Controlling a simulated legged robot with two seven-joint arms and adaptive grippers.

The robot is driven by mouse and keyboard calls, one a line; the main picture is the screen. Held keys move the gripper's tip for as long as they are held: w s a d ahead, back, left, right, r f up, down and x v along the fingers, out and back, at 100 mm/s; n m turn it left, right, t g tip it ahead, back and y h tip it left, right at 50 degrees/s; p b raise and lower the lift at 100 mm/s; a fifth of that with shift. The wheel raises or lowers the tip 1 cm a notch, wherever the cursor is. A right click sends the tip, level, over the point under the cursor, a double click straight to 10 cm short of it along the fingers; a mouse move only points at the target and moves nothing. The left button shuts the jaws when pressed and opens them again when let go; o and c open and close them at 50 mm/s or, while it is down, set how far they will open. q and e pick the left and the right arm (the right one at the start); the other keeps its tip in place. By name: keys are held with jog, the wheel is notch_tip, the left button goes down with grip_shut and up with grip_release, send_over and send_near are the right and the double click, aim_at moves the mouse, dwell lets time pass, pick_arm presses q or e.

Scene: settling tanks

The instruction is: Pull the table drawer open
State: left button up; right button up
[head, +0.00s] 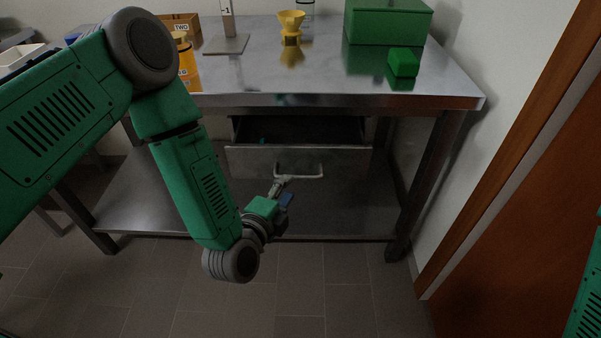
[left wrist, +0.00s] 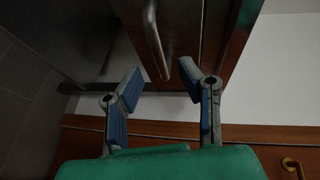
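The metal table (head: 330,101) has a drawer (head: 240,162) under its top. The drawer stands partly open, and its dark inside shows above the front panel. A pale bar handle (head: 312,177) is on the drawer front. My left gripper (head: 284,184) is at the left part of this handle. In the left wrist view the fingers of my left gripper (left wrist: 160,70) are spread apart, with blue pads. The handle (left wrist: 152,38) reaches down toward the gap between the fingertips, with no clear contact on either finger. My right gripper is not in view.
On the tabletop are a green box (head: 387,22), a small green block (head: 403,62), a yellow funnel (head: 291,24) and an orange-yellow container (head: 187,66). A brown door (head: 530,215) stands at right. The floor in front is clear.

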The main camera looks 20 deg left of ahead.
pick_arm(q)
jog(key=v, duration=0.2)
jog(key=a+v, duration=0.1)
jog(key=v, duration=0.1)
jog(key=shift+s, duration=0.3)
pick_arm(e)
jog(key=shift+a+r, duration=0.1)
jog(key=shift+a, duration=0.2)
pick_arm(q)
jog(key=shift+d, duration=0.1)
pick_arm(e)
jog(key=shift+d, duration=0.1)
